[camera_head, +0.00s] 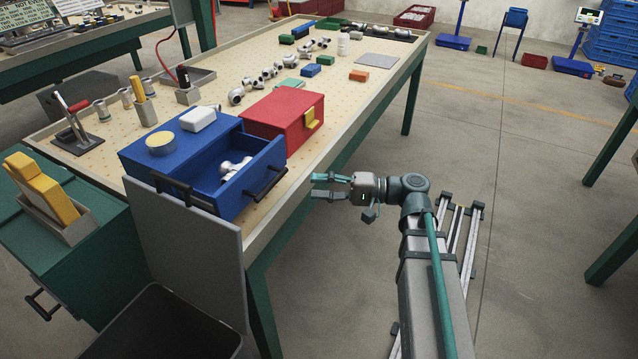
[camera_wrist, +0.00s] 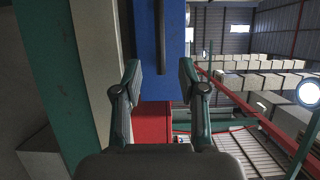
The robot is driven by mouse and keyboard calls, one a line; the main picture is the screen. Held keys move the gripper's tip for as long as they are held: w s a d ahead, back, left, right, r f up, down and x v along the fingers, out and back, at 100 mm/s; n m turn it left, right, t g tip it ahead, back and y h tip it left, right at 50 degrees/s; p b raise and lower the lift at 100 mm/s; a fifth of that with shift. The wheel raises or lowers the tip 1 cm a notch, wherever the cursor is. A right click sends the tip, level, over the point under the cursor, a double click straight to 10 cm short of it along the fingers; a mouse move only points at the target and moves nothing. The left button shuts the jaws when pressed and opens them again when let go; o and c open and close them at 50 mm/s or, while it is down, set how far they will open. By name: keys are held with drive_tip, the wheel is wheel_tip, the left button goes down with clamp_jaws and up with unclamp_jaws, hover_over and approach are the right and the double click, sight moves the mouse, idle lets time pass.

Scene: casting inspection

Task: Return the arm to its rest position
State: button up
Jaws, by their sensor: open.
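My gripper (camera_head: 322,186) is open and empty. In the head view it hangs in the air off the right edge of the workbench (camera_head: 340,130), pointing left toward the open blue drawer box (camera_head: 150,150). In the wrist view its two fingers (camera_wrist: 160,85) are spread apart with nothing between them. The blue box (camera_wrist: 160,35) shows beyond the fingertips, and the red box (camera_wrist: 152,122) shows below it. My arm reaches up from the lower right of the head view.
A grey bin (camera_head: 165,325) sits at the lower left. The floor (camera_head: 500,150) right of the bench is mostly clear.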

drive_tip(key=shift+w, duration=0.1)
drive_tip(key=s+d+f+m+h+p, duration=0.15)
drive_tip(key=f+h, duration=0.25)
drive_tip(key=f, duration=0.8)
drive_tip(key=s+d+f+m+h+p, duration=0.1)
drive_tip(key=s+d+f+h, duration=0.3)
drive_tip(key=f, duration=0.8)
drive_tip(key=s+d+f+n+g+h+p, duration=0.1)
drive_tip(key=s+d+f+g+h, duration=0.1)
drive_tip(key=s+f+h, duration=0.3)
drive_tip(key=s+d+f+g+p, duration=0.1)
drive_tip(key=s+f+g+p, duration=0.15)
drive_tip(key=f, duration=0.45)
drive_tip(key=s+d+f+n+g+h+p, duration=0.1)
drive_tip(key=s+d+f+g+h+p, duration=0.1)
drive_tip(key=s, duration=1)
drive_tip(key=s+d+f+n+g+h+p, duration=0.2)
drive_tip(key=s+f, duration=0.4)
drive_tip(key=s, duration=0.7)
drive_tip(key=shift+s+d+g+h+p, duration=0.2)
drive_tip(key=shift+g+h+p, duration=0.25)
drive_tip(key=shift+p, duration=0.45)
